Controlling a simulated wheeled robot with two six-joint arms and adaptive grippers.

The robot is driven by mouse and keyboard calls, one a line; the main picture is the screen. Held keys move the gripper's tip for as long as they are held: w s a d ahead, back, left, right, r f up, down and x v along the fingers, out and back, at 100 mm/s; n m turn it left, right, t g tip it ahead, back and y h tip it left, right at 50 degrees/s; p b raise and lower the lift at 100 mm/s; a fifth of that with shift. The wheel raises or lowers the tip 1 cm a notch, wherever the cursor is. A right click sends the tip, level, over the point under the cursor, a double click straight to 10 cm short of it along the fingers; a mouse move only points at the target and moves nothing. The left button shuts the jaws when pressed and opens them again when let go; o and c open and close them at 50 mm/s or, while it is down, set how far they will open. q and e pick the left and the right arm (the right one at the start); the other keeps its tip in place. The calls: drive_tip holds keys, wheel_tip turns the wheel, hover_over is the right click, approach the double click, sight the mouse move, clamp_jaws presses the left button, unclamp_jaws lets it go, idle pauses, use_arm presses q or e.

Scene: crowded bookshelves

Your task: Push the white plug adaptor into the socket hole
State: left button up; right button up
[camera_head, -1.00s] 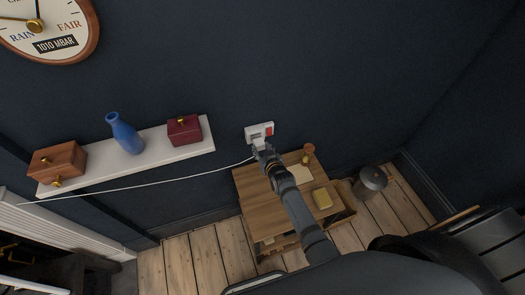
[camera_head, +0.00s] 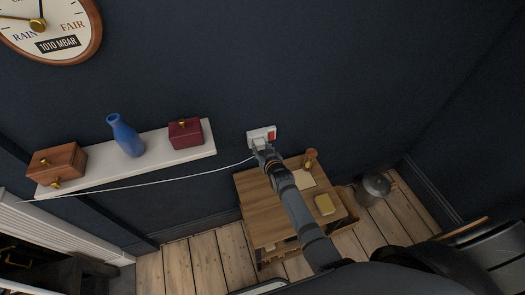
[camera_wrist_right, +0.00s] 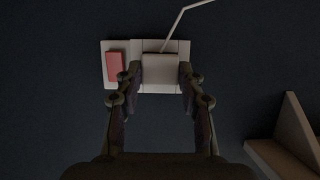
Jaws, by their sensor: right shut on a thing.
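The white plug adaptor (camera_wrist_right: 160,69) sits between the two fingers of my right gripper (camera_wrist_right: 159,78) in the right wrist view, with a white cord (camera_wrist_right: 174,28) leaving its top. My right gripper (camera_head: 262,149) is shut on it, right at the wall. The white socket plate (camera_head: 254,133) with a red switch (camera_head: 271,135) is directly behind the adaptor; the plate (camera_wrist_right: 106,60) and switch (camera_wrist_right: 115,66) show to its left in the wrist view. The socket hole is hidden behind the adaptor. I cannot tell how deep the adaptor sits. My left gripper is not in view.
A wooden table (camera_head: 262,199) stands below the socket, with a yellow block (camera_head: 324,204) and a small brown object (camera_head: 310,157) on it. A white shelf (camera_head: 158,150) with a blue vase (camera_head: 126,137) and two boxes is to the left.

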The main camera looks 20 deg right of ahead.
drive_tip(key=shift+w, duration=0.3)
drive_tip(key=o, duration=1.2)
drive_tip(key=shift+o, duration=0.2)
drive_tip(key=shift+s, duration=0.15)
drive_tip(key=v, duration=1.1)
drive_tip(key=shift+s+r, duration=0.25)
drive_tip(key=shift+s, duration=0.05)
